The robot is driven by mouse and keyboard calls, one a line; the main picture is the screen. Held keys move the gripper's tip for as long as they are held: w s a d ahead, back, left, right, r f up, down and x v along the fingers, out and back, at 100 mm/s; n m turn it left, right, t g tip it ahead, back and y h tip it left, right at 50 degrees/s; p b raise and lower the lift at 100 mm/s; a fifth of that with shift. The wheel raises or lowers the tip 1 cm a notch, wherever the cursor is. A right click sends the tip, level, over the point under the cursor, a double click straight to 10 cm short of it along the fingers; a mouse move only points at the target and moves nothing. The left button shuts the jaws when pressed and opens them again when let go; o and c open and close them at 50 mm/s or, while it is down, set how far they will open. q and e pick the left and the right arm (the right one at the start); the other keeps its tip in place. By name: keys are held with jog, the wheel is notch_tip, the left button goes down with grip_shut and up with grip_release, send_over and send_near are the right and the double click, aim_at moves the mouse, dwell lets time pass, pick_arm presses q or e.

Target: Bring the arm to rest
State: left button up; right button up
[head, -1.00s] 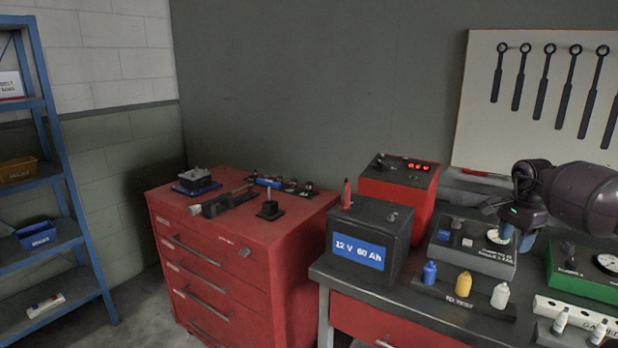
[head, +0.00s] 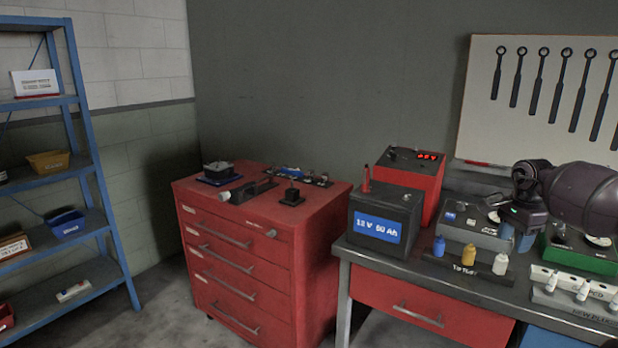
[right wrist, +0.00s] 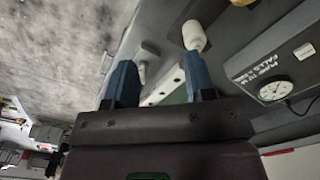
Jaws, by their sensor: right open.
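My right arm comes in from the right in the head view. Its dark gripper (head: 522,238) points down over the workbench, at the grey gauge box and beside the green gauge box. In the right wrist view the gripper (right wrist: 160,78) shows two blue fingers spread apart, with nothing held between them. A white bottle (right wrist: 194,36) shows beyond the right finger there; I cannot tell its distance. My left gripper is not in view.
The workbench (head: 465,275) carries a battery (head: 385,222), a red charger (head: 415,175), the grey gauge box (head: 470,228), the green gauge box (head: 580,258), and small bottles (head: 468,255). A red drawer cabinet (head: 250,250) and blue shelf (head: 95,190) stand left.

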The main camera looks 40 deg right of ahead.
jog(key=w+a+m+t, duration=0.4)
jog(key=w+m+t, duration=0.4)
jog(key=w, duration=0.3)
jog(key=s+a+f+m+t+h, duration=0.2)
jog(key=s+a+f+m, duration=0.1)
jog(key=a+f+m, duration=1.25)
jog(key=s+a+f+m+t+h, duration=0.1)
jog(key=s+a+f+m+t, duration=0.15)
jog(key=a+f+m, duration=1.25)
jog(key=a+m+g+y, duration=0.1)
jog(key=a+m, duration=0.7)
jog(key=a, duration=1.1)
jog(key=shift+w+y, duration=0.3)
jog(key=shift+y, duration=0.6)
jog(key=shift+c, duration=0.2)
